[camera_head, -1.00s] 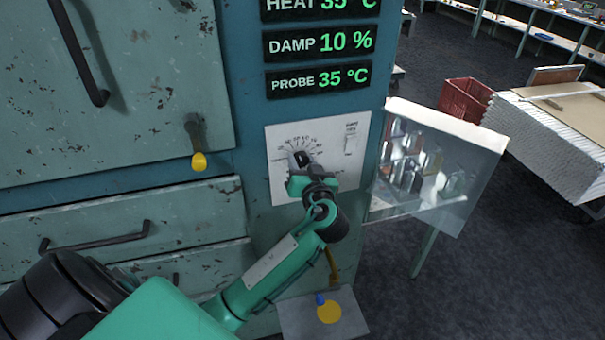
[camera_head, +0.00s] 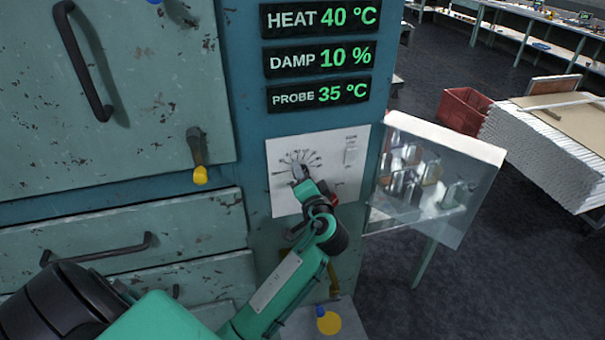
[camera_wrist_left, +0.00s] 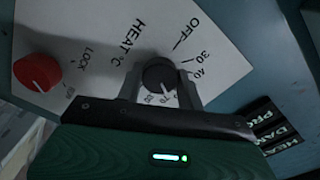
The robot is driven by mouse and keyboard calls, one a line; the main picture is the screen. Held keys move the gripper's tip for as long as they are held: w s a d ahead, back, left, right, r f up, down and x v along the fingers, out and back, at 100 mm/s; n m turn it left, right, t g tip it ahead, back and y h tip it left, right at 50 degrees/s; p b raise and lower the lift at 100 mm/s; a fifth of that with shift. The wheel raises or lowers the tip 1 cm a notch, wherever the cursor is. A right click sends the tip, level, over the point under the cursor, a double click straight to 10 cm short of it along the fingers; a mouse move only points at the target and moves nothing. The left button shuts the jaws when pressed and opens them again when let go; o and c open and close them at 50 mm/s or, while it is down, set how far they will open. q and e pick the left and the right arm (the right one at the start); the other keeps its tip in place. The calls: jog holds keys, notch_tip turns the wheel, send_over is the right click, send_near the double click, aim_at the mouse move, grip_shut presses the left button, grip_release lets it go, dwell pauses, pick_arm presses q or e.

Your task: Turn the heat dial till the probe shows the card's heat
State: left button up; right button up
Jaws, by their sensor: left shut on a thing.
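The heat dial (camera_wrist_left: 160,76) is a dark round knob on a white panel (camera_wrist_left: 90,30) marked HEAT °C, with OFF, 30 and 40 readable. My left gripper (camera_wrist_left: 160,88) is shut on it, one finger on each side. In the head view the left gripper (camera_head: 301,178) covers much of the dial. The heat display (camera_head: 320,19) reads 40 °C and the probe display (camera_head: 318,94) reads 35 °C. I cannot make out a card with a heat on it. My right gripper is not in view.
A red knob (camera_wrist_left: 38,72) marked LOCK is beside the dial. The damp display (camera_head: 319,58) reads 10 %. A yellow-tipped lever (camera_head: 199,160) is on the cabinet at left.

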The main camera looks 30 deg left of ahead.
pick_arm(q)
jog(key=shift+m, duration=0.5)
jog(key=o, duration=0.9)
jog(key=shift+o, duration=0.4)
jog(key=shift+d, duration=0.1)
jog(key=b+v, duration=0.6)
jog(key=v, duration=0.7)
jog(key=shift+s+d, duration=0.25)
jog(key=shift+s, duration=0.05)
